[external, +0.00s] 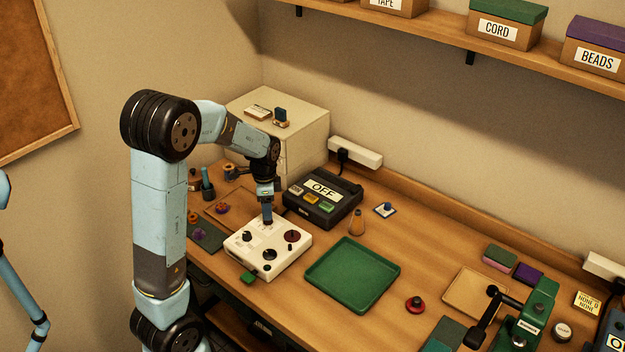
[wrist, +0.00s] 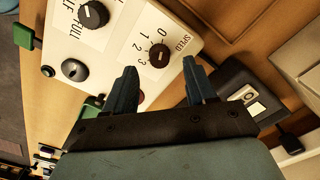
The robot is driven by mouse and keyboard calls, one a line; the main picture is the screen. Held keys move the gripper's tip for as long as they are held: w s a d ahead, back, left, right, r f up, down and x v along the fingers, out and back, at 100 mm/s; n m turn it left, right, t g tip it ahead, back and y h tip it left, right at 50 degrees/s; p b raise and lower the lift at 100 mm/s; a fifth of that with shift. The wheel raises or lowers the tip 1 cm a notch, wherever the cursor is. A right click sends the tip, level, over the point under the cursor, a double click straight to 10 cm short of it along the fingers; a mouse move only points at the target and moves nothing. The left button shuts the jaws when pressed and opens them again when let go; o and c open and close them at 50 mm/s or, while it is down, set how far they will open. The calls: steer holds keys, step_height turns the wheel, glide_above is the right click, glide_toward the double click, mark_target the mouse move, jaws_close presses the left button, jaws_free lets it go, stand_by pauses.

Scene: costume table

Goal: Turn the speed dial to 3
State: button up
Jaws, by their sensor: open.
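The speed dial (wrist: 159,55) is a small dark brown knob on a white control box (external: 262,267), with the word SPEED and printed numbers 0 to 3 beside it. I cannot tell for sure which number it points at. My gripper (wrist: 162,82) is open, its two dark fingers apart with the dial between and just beyond their tips. In the external view my gripper (external: 267,221) hangs pointing down over the back of the box and hides the dial. The gap between fingertips and dial is hard to judge.
The box also has a black HALF/FULL knob (wrist: 93,14), a black round part (wrist: 74,70) and a dark red disc (external: 292,236). A black unit reading OFF (external: 323,189) stands close behind. A green tray (external: 352,273) lies to the right.

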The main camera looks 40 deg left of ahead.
steer(key=shift+f, duration=1.85)
steer(key=c, duration=1)
steer(key=shift+c, duration=0.2)
